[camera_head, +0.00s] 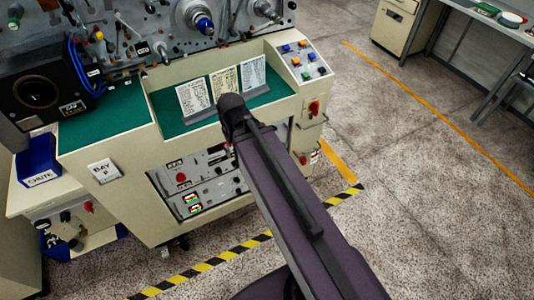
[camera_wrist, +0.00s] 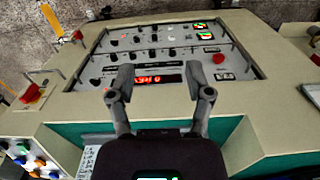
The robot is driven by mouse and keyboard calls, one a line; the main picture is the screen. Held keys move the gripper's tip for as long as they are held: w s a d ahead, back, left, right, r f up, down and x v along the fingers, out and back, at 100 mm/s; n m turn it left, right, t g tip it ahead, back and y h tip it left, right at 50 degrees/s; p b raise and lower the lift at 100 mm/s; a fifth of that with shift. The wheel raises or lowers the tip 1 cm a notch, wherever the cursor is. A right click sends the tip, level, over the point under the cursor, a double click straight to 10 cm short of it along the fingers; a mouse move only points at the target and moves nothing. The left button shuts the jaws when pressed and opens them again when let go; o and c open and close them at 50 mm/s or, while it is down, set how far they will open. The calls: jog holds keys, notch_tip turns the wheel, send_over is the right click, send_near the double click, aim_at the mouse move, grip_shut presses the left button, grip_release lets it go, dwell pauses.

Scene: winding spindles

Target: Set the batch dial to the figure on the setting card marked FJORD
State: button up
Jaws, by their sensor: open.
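Three printed setting cards stand on the green ledge in the head view: left (camera_head: 194,95), middle (camera_head: 223,81), right (camera_head: 253,74). Their print is too small to read, so I cannot tell which is FJORD. The control panel (camera_wrist: 130,52) is recessed in the cream cabinet and carries several black knobs; I cannot tell which is the batch dial. A red-lit display (camera_wrist: 157,79) shows between my fingers, its figures unclear. My gripper (camera_wrist: 160,76) is open and empty over the panel's near edge. In the head view my arm hides it and part of the panel.
A red button (camera_wrist: 219,58) and lit green-red displays (camera_wrist: 203,31) sit on the panel. A red switch (camera_wrist: 32,92) is on the cabinet at left. A blue CHUTE bin (camera_head: 38,160) stands at left in the head view. Striped floor tape (camera_head: 225,258) runs before the cabinet.

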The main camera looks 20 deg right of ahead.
jog(key=w+d+f+t+y+b, duration=0.1)
jog(key=w+f+t+y+b, duration=0.15)
jog(key=f+b, duration=0.7)
jog(key=w+d+f+n+t+y+b, duration=0.1)
jog(key=w+d+f+t+y+b, duration=0.2)
jog(key=f+b, duration=0.65)
jog(key=w+f+t+y+b, duration=0.1)
jog(key=w+f+t+b, duration=0.35)
jog(key=b, duration=0.85)
jog(key=w+d+f+m+t+h+b, duration=0.2)
jog(key=d+f+m+t+h+b, duration=0.3)
jog(key=d+f+b, duration=1.4)
jog(key=shift+w+d+f+m+t+h+b, duration=0.35)
jog(key=shift+f+t+b, duration=0.9)
jog(key=shift+b, duration=4.7)
jog(key=shift+r+t, duration=0.25)
jog(key=shift+r, duration=0.05)
jog(key=w, duration=1.3)
jog(key=shift+w+a, duration=0.2)
jog(key=shift+a, duration=0.1)
